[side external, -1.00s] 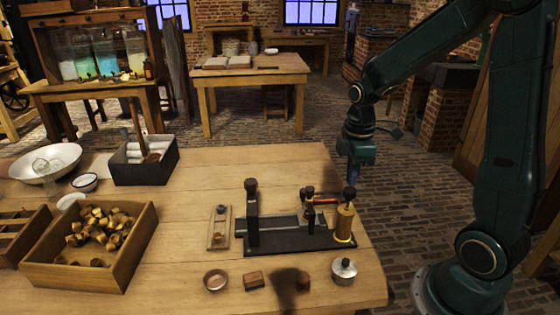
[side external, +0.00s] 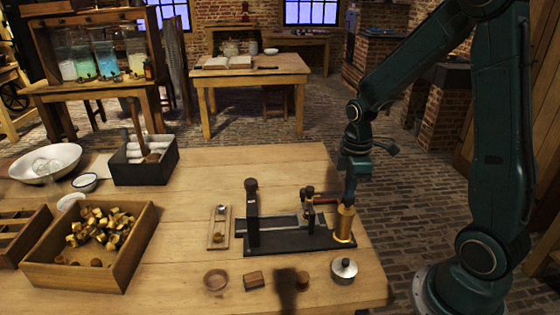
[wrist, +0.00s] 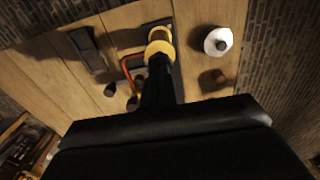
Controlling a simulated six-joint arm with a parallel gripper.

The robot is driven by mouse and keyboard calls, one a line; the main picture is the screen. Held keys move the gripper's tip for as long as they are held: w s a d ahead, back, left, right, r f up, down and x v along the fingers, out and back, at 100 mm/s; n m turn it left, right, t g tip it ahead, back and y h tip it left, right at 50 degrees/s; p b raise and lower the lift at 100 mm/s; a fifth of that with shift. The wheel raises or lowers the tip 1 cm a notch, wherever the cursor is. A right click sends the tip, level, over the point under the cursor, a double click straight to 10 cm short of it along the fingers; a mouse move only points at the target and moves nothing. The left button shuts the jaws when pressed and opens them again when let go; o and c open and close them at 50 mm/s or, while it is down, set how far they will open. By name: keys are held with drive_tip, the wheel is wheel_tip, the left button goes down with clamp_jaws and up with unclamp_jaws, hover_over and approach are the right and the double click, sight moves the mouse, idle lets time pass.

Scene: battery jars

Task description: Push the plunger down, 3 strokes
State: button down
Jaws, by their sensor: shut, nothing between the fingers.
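A brass cylinder (side external: 344,224) stands upright at the right end of a black base plate (side external: 290,243) on the wooden table. It is the plunger's barrel. My gripper (side external: 350,198) is shut and empty, pointing down directly over the barrel's top. The plunger's dark knob is hidden by my fingers in the side view, so I cannot tell how far down it is. In the wrist view my dark fingers (wrist: 158,90) reach to the barrel's yellow ring (wrist: 159,48).
A black post (side external: 252,213) and a smaller post with a red part (side external: 318,200) stand on the same base. A silver lidded pot (side external: 344,270) is in front. A box of brass pieces (side external: 145,238) and a dark bin (side external: 170,170) stand left.

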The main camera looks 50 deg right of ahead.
drive_tip(key=shift+s+f, duration=0.1)
drive_tip(key=shift+f, duration=0.2)
drive_tip(key=shift+r, duration=0.15)
wheel_tip(320, 180, up, 14)
drive_tip(key=shift+r, duration=0.15)
idle(0.6)
drive_tip(key=shift+r, duration=0.1)
idle(0.5)
wheel_tip(320, 180, up, 2)
drive_tip(key=shift+r, duration=0.1)
idle(0.4)
wheel_tip(320, 180, down, 14)
drive_tip(key=shift+f, duration=0.1)
idle(0.7)
